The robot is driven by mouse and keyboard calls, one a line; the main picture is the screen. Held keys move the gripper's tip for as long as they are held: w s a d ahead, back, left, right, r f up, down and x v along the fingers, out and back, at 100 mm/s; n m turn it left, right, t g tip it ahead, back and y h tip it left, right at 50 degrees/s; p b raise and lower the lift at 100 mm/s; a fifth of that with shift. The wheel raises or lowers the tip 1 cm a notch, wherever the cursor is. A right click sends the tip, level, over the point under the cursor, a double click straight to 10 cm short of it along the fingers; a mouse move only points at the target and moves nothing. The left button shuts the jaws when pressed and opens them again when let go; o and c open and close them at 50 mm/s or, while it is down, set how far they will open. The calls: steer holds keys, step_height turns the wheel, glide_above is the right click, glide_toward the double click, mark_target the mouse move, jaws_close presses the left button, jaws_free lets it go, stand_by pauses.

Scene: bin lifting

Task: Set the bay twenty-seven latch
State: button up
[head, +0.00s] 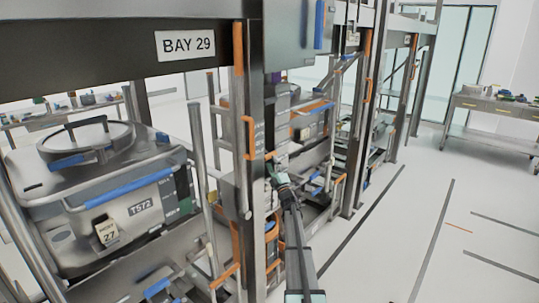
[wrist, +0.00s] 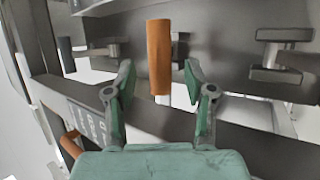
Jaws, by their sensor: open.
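In the wrist view, an upright orange latch handle (wrist: 159,55) stands ahead of my gripper (wrist: 158,78), between the lines of its two green-padded fingers. The fingers are spread apart, and I see no contact with the handle. Grey metal framework is behind it. In the head view, my gripper (head: 277,172) is at the rack, just right of the near dark post; its fingers are small and hard to make out there. The readable bay sign (head: 186,45) says BAY 29. I see no bay 27 sign, so I cannot tell which bay this handle belongs to.
Several orange handles line the rack posts, such as one orange handle (head: 249,135). A side table (head: 495,103) stands at right. The floor (head: 400,220) right of the rack is clear.

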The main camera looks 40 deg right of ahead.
mark_target(269, 154)
steer(key=shift+p+x, duration=0.5)
steer(key=shift+x, duration=1.75)
jaws_close()
